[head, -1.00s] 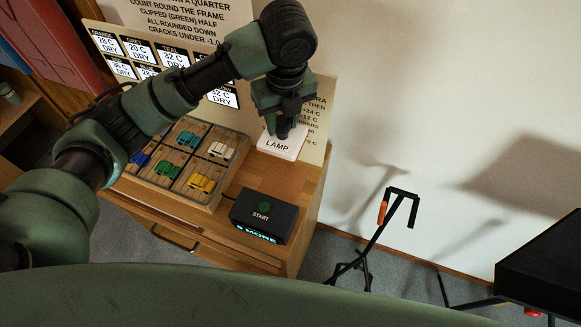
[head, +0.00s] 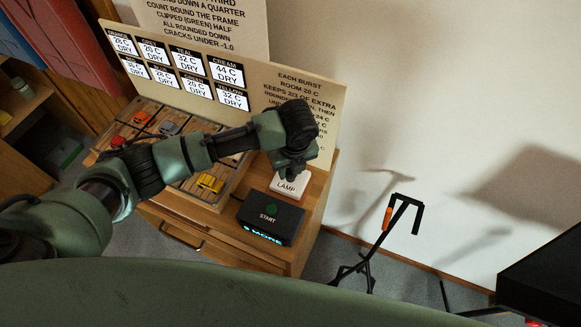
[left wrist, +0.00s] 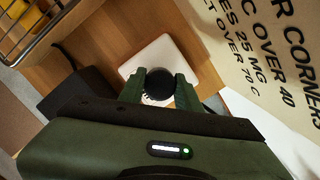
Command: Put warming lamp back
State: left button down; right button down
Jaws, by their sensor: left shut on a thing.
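The warming lamp shows as a white square block marked LAMP (head: 287,188), with a round black knob (left wrist: 158,86) on top in the left wrist view. My left gripper (head: 291,170) points down over it and is shut on the knob; its two green fingers (left wrist: 158,80) stand on either side in the wrist view. The lamp is low over the right end of the wooden cabinet top (head: 240,188), right behind the START box. I cannot tell whether its base touches the wood. My right gripper is not in view.
A tray of small coloured pieces (head: 210,184) lies left, partly under my arm. An upright printed board (head: 300,105) stands behind. A black stand (head: 385,235) is on the floor at right.

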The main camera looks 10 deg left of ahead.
aim_at(293, 184)
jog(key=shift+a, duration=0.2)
pick_arm(q)
jog(key=shift+f, duration=0.1)
jog(key=c, duration=1)
grip_release()
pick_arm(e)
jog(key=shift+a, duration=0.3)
pick_arm(q)
notch_tip(293, 184, up, 12)
jog(key=s+d, duration=0.1)
jog(key=shift+s+b, duration=0.25)
jog(key=shift+b, duration=0.2)
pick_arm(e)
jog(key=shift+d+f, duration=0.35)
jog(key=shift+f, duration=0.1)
pick_arm(q)
jog(key=shift+s, duration=0.1)
